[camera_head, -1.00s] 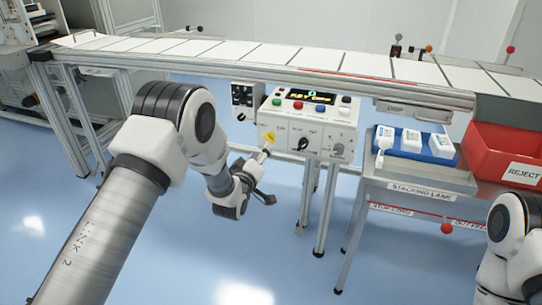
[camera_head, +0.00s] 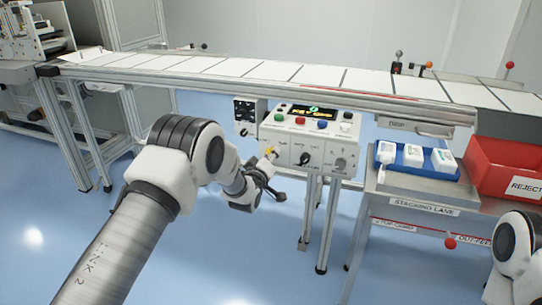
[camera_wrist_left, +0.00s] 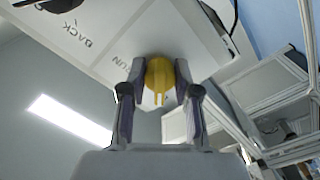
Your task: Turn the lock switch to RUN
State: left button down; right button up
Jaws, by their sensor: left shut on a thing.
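The lock switch is a yellow knob (camera_wrist_left: 158,82) on the white control box (camera_head: 324,146), at the left of its front face. My left gripper (camera_head: 270,156) is at that knob in the head view, where its fingers cover much of it. In the left wrist view the two fingers (camera_wrist_left: 157,88) are shut on the knob, one on each side. Printed letters on the panel beside the knob end in "UN" (camera_wrist_left: 129,57), partly hidden by a finger; "BACK" is farther up left. The knob's exact setting is hard to tell. My right gripper is out of the picture; only part of that arm shows.
The box has several coloured buttons, a small display (camera_head: 314,111) and a black knob (camera_head: 304,158). A conveyor (camera_head: 240,77) runs behind. Floor below the box is open.

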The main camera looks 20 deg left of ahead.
pick_arm(q)
jog(key=shift+m, duration=0.3)
jog(key=m, duration=1.3)
jog(key=shift+a, duration=0.1)
jog(key=shift+m, duration=2.2)
jog(key=c, duration=0.8)
grip_release()
jog(key=shift+c, duration=0.2)
